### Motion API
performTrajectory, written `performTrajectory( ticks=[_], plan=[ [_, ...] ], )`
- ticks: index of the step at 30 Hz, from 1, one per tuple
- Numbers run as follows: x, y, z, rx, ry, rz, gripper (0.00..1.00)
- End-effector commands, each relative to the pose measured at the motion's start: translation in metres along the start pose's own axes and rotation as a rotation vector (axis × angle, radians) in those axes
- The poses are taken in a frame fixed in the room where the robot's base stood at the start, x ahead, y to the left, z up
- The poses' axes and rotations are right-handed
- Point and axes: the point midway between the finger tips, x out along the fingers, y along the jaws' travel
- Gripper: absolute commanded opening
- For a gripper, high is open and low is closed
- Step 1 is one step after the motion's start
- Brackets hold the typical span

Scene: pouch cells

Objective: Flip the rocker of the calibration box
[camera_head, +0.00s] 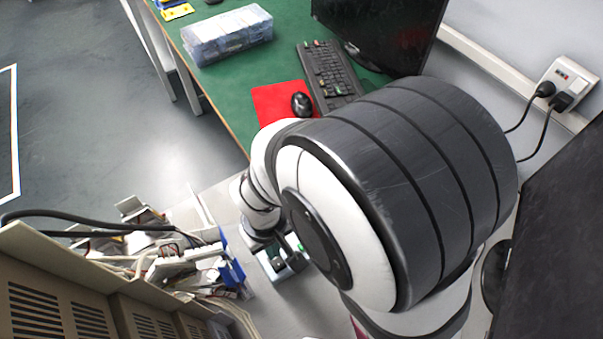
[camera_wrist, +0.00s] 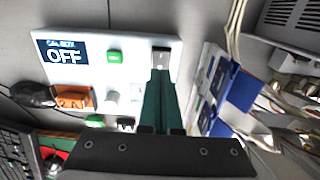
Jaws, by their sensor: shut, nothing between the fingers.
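The calibration box (camera_wrist: 133,72) is a white panel at the top left of the wrist view. Its dark display (camera_wrist: 63,54) reads OFF. A green button (camera_wrist: 114,57) sits right of the display. The rocker (camera_wrist: 161,57), dark with a light frame, is at the panel's upper right. My gripper (camera_wrist: 160,74) is shut and empty, its green fingers together with their tips just at the rocker's lower edge. I cannot tell whether they touch it. In the head view my arm hides much of the gripper, and part of the box (camera_head: 281,268) shows below it.
An orange connector (camera_wrist: 75,98) and a white knob (camera_wrist: 111,98) are on the box's left and lower part. Blue-and-white units with loose cables (camera_wrist: 240,90) stand close on the right. The green desk (camera_head: 225,90) holds a keyboard (camera_head: 330,72) and mouse (camera_head: 301,104).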

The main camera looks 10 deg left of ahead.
Motion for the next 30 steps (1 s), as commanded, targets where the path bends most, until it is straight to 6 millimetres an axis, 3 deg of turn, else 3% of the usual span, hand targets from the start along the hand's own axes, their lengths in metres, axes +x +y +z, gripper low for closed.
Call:
performTrajectory(
  ticks=[12,23,26,28,30],
  plan=[
    [-0.046,0.0,0.0,0.0,0.002,0.0,0.0],
    [-0.052,0.002,0.001,0.009,-0.001,0.0,0.0],
    [-0.074,0.03,0.021,0.187,0.002,-0.014,0.0],
    [-0.101,0.062,0.058,0.457,0.004,-0.04,0.0],
    [-0.122,0.079,0.101,0.734,0.001,-0.075,0.0]
  ],
)
